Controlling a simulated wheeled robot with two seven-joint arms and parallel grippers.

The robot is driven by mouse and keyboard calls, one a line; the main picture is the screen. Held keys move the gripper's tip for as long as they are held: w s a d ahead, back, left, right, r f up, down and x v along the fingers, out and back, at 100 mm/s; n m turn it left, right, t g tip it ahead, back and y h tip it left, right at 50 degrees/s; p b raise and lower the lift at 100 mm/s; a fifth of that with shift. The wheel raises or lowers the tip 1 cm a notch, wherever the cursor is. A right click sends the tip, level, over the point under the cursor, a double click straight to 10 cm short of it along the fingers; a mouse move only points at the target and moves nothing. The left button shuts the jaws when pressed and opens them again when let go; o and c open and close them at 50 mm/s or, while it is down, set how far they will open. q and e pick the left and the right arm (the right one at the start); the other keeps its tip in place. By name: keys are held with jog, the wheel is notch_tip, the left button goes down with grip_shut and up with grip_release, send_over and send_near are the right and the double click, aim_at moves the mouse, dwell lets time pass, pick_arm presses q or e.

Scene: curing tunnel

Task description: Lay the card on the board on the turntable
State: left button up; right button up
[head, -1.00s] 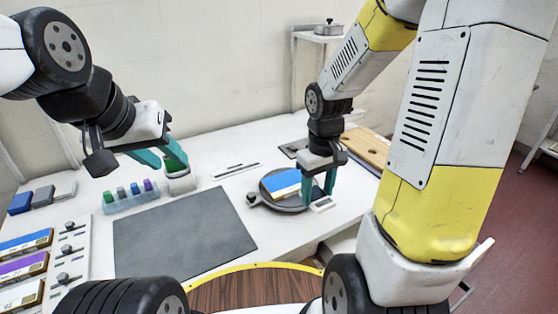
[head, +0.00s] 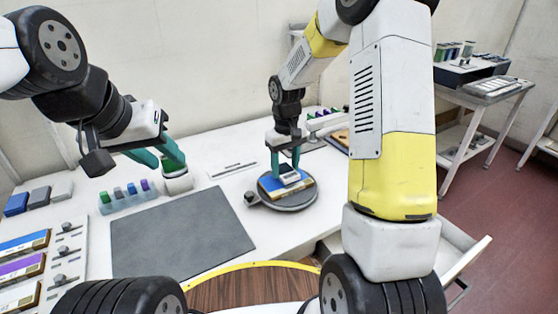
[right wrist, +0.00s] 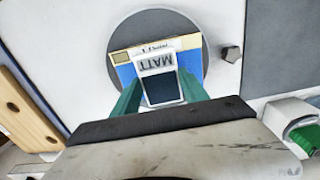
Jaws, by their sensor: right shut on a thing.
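The card (head: 290,178), white with a dark square and the word MATT, is between the fingers of my right gripper (head: 285,170). The right wrist view shows the card (right wrist: 161,78) over the board (right wrist: 124,58), which is blue with a tan edge strip. The board (head: 305,192) lies on the round dark turntable (head: 290,208). I cannot tell whether the card touches the board. My right gripper is shut on the card. My left gripper (head: 168,163) has its teal fingers apart, beside a white round object (head: 180,183).
A dark grey mat (head: 180,235) lies left of the turntable. A rack of coloured pieces (head: 128,200) stands behind the mat. A turntable-side knob (head: 250,198) sticks out left. A wooden block with holes (right wrist: 25,110) shows in the right wrist view.

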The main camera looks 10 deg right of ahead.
aim_at(286, 171)
jog(key=shift+f, duration=0.95)
jog(key=o, duration=1.4)
jog(key=shift+f, duration=0.15)
jog(key=shift+c, duration=0.2)
notch_tip(286, 171, up, 12)
jog(key=s+d+r+m+t, duration=0.2)
jog(key=s+r+t, duration=0.1)
jog(key=s+r, duration=0.75)
jog(key=s+r+m+t+y, duration=0.1)
jog(key=s+t+y, duration=0.1)
jog(key=s, duration=1)
jog(key=shift+s+d+r+m+t, duration=0.25)
jog(key=shift+d+m+t, duration=0.15)
jog(key=shift+t, duration=0.2)
